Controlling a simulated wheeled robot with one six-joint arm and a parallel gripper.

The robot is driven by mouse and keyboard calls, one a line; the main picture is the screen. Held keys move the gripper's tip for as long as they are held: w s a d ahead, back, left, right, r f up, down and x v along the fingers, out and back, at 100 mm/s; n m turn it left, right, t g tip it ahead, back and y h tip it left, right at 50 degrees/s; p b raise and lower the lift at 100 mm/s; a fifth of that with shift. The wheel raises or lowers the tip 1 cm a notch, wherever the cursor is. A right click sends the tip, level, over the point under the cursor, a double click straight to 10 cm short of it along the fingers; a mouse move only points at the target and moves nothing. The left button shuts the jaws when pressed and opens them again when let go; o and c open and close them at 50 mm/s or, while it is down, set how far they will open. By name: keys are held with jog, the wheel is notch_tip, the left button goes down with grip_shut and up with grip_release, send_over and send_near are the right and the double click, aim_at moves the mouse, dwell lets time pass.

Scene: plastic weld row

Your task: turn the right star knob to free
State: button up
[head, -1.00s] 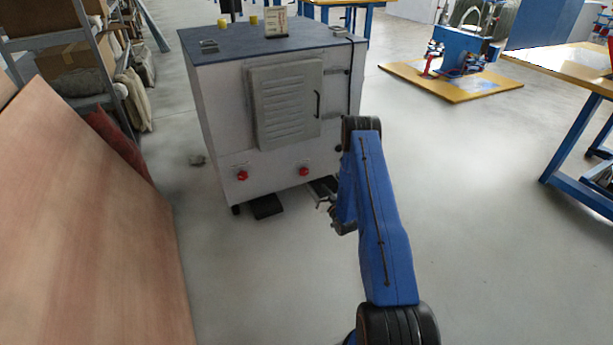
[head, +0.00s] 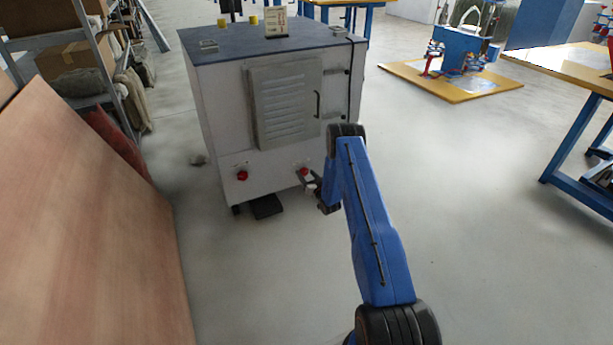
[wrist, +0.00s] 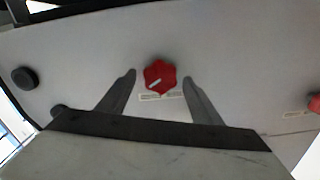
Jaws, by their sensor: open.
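The right star knob (head: 304,171) is red and sits low on the front of a grey cabinet (head: 222,120). In the wrist view the same knob (wrist: 160,77) has a lobed rim and a pale slanted mark, with a small label below it. My gripper (head: 307,182) is at the cabinet's lower front, close to this knob. In the wrist view my gripper (wrist: 158,82) is open, with one finger on each side of the knob and a gap on both sides. Whether the fingertips reach the knob's depth I cannot tell. The left star knob (head: 242,175) is also red.
The cabinet has a louvred door (head: 285,103) with a dark handle above the knobs. A dark pedal (head: 267,207) lies on the floor below. A wooden panel (head: 80,230) leans at the left.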

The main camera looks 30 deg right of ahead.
jog(key=shift+c, duration=0.4)
jog(key=c, duration=1)
jog(key=shift+n, duration=0.4)
jog(key=n, duration=0.4)
jog(key=shift+a+n, duration=0.1)
jog(key=shift+n, duration=0.2)
jog(key=n, duration=1.1)
jog(key=shift+a+f+n, duration=0.15)
jog(key=shift+n, duration=0.25)
jog(key=n, duration=0.6)
jog(key=shift+f+n, duration=0.15)
jog(key=shift+n, duration=0.15)
